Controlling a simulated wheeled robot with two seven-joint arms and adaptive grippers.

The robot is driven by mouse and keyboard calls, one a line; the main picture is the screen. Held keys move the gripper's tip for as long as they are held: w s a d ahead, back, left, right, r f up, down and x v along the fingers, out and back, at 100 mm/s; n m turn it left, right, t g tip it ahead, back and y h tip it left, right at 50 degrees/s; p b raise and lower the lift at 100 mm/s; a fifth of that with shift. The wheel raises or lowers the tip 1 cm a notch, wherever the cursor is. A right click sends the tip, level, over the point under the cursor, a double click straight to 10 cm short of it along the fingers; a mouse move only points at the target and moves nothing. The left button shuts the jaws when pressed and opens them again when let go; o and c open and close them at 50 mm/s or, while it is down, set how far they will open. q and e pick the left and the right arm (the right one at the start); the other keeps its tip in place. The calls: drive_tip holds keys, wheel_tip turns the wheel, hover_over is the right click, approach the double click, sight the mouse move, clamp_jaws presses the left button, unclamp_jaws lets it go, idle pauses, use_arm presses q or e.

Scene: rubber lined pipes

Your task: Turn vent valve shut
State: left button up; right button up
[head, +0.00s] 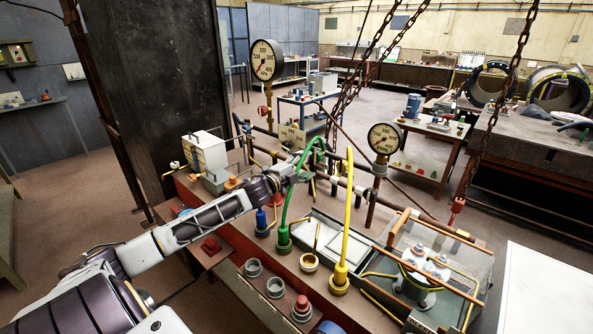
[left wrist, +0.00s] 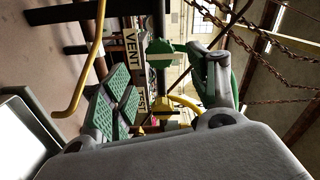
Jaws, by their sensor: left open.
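A "VENT" label (left wrist: 132,45) shows in the left wrist view, with a green part (left wrist: 160,52) next to it that looks like the vent valve's handle. A second label, "TEST" (left wrist: 142,101), sits lower, close to a yellow part (left wrist: 163,116). My left gripper (head: 303,172) reaches over the bench to the pipework by the green hose (head: 289,205). Its jaws are open; in the left wrist view the green ribbed pad (left wrist: 113,103) is left and the other finger right. The green part shows between and beyond them; contact cannot be told. In the head view my gripper hides the valve.
Two pressure gauges (head: 267,60) and (head: 384,139) stand over the pipework. A yellow hose (head: 347,220) rises from the red bench (head: 262,255). Chains (head: 503,85) hang at the right. A glass-sided tank (head: 465,262) stands front right. A white box (head: 205,152) stands at the left.

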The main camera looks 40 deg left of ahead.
use_arm(q)
drive_tip(key=shift+s+a, duration=0.1)
drive_tip(key=shift+s, duration=1.8)
drive_tip(key=shift+s, duration=0.1)
